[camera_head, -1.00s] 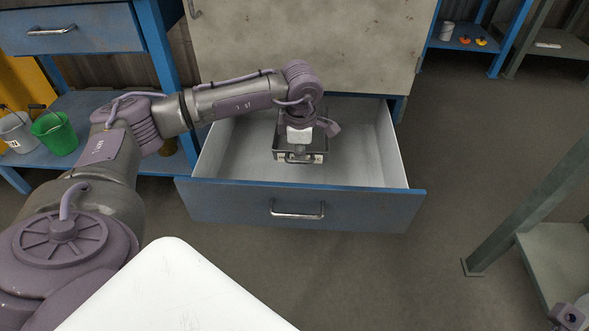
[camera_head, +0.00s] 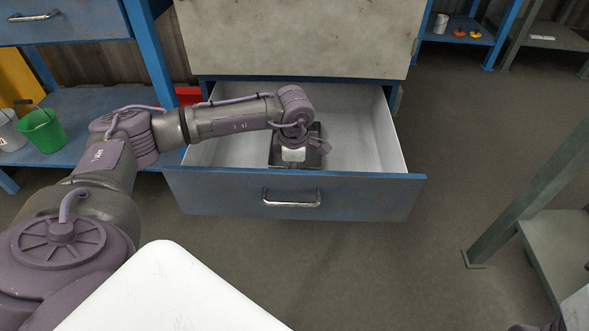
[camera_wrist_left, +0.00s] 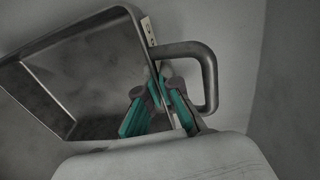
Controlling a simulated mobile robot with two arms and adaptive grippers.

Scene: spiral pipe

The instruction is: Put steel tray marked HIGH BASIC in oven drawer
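The steel tray (camera_head: 276,156) is a shallow dark-grey pan inside the open oven drawer (camera_head: 352,188), close behind its front panel. In the left wrist view the tray (camera_wrist_left: 85,75) fills the left side, with a bent bar handle (camera_wrist_left: 209,70) on its end wall. My left gripper (camera_head: 294,156) is over the tray. Its teal-padded fingers (camera_wrist_left: 159,88) sit on either side of the end wall by the handle and appear shut on it. The drawer front partly hides the tray's near edge, so contact with the drawer floor is unclear. No marking is readable.
The drawer's white floor right of the tray (camera_head: 360,145) is clear. The oven body (camera_head: 300,35) stands behind. A blue shelf (camera_head: 85,120) with a green bucket (camera_head: 42,129) is at left. A grey stand (camera_head: 545,190) is at right. Open floor lies between.

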